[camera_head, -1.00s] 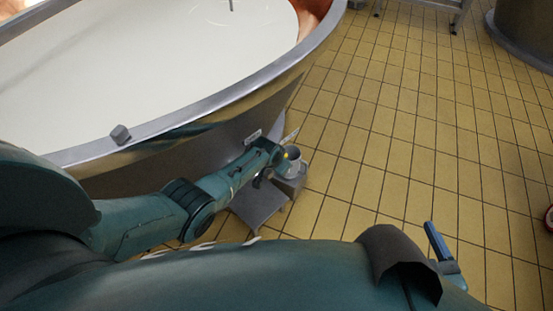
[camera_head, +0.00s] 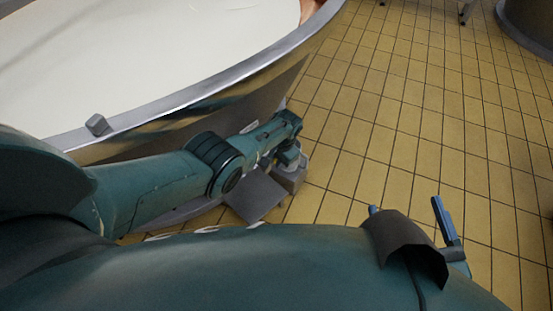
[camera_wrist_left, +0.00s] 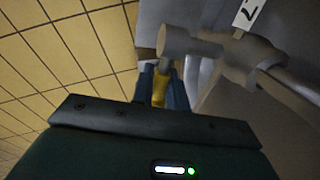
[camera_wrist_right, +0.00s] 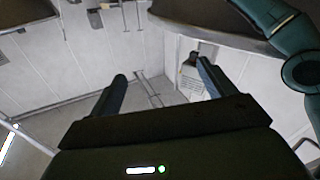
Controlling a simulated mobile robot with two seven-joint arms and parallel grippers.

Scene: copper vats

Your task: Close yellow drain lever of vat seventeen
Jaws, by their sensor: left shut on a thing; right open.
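The yellow drain lever (camera_wrist_left: 159,90) shows in the left wrist view, between the two blue fingers of my left gripper (camera_wrist_left: 162,88). The gripper is shut on it, just below a grey drain pipe and valve (camera_wrist_left: 180,42). In the head view my left gripper (camera_head: 290,158) is low beside the vat's outer wall, and my arm hides the lever. The vat (camera_head: 200,97) holds white liquid inside a metal rim. My right gripper (camera_wrist_right: 160,82) is open and empty, away from the vat; it also shows in the head view (camera_head: 408,213).
A grey metal step or stand (camera_head: 256,195) sits on the floor below my left forearm. A white tag (camera_wrist_left: 249,12), partly cut off, is by the pipe. The yellow tiled floor (camera_head: 400,130) is clear to the right. Another vat (camera_head: 525,25) stands at the far right.

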